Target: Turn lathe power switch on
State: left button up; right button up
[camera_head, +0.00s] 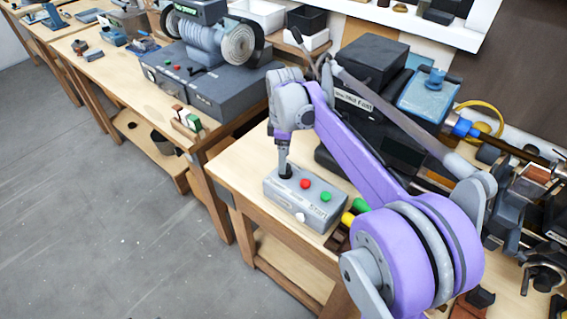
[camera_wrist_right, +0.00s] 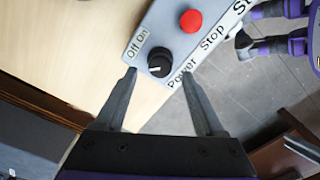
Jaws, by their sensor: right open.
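The grey lathe control box (camera_head: 318,210) sits on the wooden bench. Its black round power switch (camera_wrist_right: 158,64) shows in the right wrist view, beside the labels "Off On" and "Power". I cannot tell surely which label the knob's mark points to. A red stop button (camera_wrist_right: 190,20) is beyond it on the same face. My right gripper (camera_wrist_right: 159,72) is open. Its two fingertips are on either side of the knob, with visible gaps. In the head view my right gripper (camera_head: 285,165) points down at the box's left end and partly hides the knob. My left gripper is not identifiable.
The box also has a green button (camera_head: 326,196). The lathe (camera_head: 465,125) stands behind and to the right, partly hidden by my arm. A grinder (camera_head: 210,50) stands on the neighbouring bench. Grey floor (camera_head: 110,240) is clear on the left.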

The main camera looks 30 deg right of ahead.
jog(key=shift+f, duration=1.35)
grip_shut()
